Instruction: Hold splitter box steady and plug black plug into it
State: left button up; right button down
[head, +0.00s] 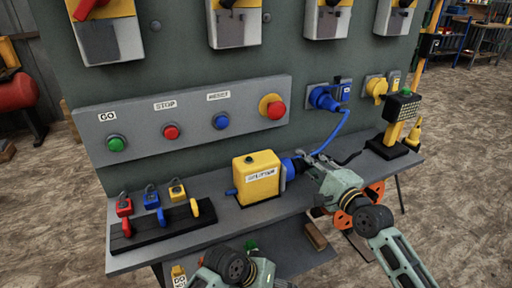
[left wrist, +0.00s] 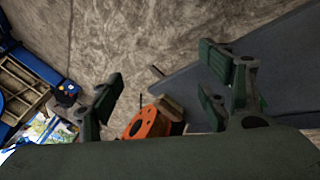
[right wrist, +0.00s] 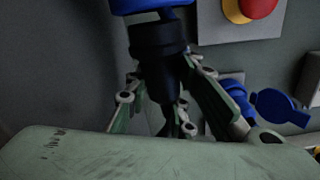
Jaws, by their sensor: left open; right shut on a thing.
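The yellow splitter box (head: 258,180) stands on the grey bench shelf in the head view, with a blue stub on its left. The black plug (right wrist: 157,75), with blue at its front, is between my right gripper's fingers (right wrist: 160,105). In the head view, my right gripper (head: 308,166) is just right of the box, the plug pointing at its right side. A blue and black end lies close against the box; I cannot tell how deep it sits. My left gripper (left wrist: 165,92) is open and empty, below the shelf's front edge, apart from the box.
A padlock rack (head: 165,228) stands left of the box. A button panel (head: 190,122) is behind. A blue cable (head: 340,128) hangs from a blue wall plug (head: 324,98). A yellow and black lamp stand (head: 394,140) is at right. An orange reel (left wrist: 148,123) lies below.

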pick_arm(q)
jog(key=d+r+m+g+y, duration=0.1)
jog(key=d+r+m, duration=0.15)
jog(key=r, duration=0.65)
jog(key=d+r+m+g+y, duration=0.15)
jog(key=d+r, duration=0.25)
jog(key=r, duration=0.5)
jog(key=w+a+r+t, duration=0.15)
jog(key=w+r, duration=0.25)
jog(key=r, duration=0.6)
jog(key=w+a+r+m, duration=0.1)
jog(key=w+a+r, duration=0.2)
jog(key=r, duration=0.6)
jog(key=w+a+r, duration=0.2)
jog(key=w+r, duration=0.2)
jog(key=r, duration=0.6)
jog(key=m+y, duration=0.4)
jog(key=m, duration=0.1)
send_near(256, 184)
jog(key=shift+g, duration=0.3)
jog(key=w, duration=0.2)
jog(key=w+f, duration=0.1)
jog(key=shift+w+d+f, duration=0.1)
jog(key=shift+w, duration=0.3)
notch_tip(256, 184, down, 12)
jog(key=shift+f, duration=0.1)
jog(key=shift+c, duration=0.4)
jog(key=c, duration=1.6)
